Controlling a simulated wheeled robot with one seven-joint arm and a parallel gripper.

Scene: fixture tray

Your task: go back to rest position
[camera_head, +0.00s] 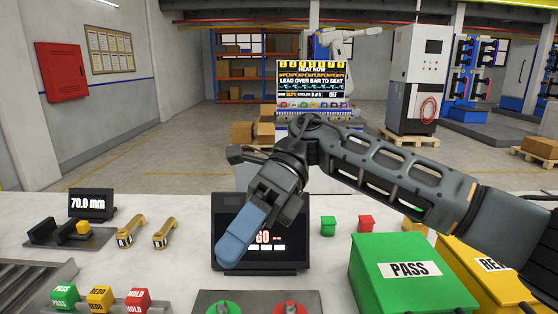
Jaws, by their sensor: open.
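My gripper (236,250) hangs above the light worktop, in front of the dark screen that reads GO (292,258). Its blue fingers point down and to the left and hide part of that screen. They are seen from the side, so the gap between them is hidden. I see nothing held in them. My arm reaches in from the right, above the green PASS box.
The green PASS box (405,292) and a yellow box (483,272) stand at the right. At the left are a 70.0 mm display (92,204), two yellow-brown parts (131,231) and labelled PASS, REDO and HOLD blocks (100,298). Two round buttons sit at the front.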

